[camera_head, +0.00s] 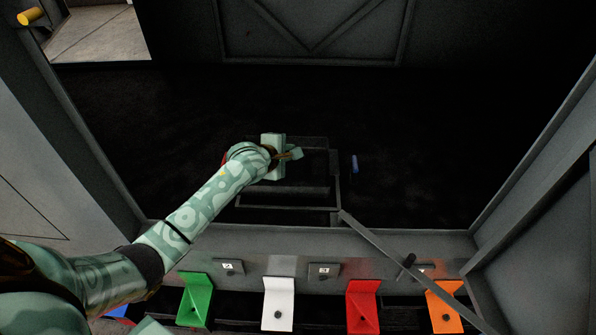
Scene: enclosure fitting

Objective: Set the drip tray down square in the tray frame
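My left arm reaches in from the left. Its pale green gripper (289,154) is over the dark floor of the enclosure, at a dark rectangular outline. The fingertips are small and partly hidden, so I cannot tell whether they are open or shut on an edge. A dark, thin-edged frame (290,208), which looks like the tray frame, lies below and just in front of the gripper. The dark rectangle beside the gripper (318,150) may be the drip tray, but tray and frame are hard to separate in the shadow.
A small blue item (355,163) lies right of the frame. A grey bar (400,258) slants across the front wall at right. Green (195,302), white (278,304), red (363,307) and orange (444,305) tabs line the front. The dark floor at right looks clear.

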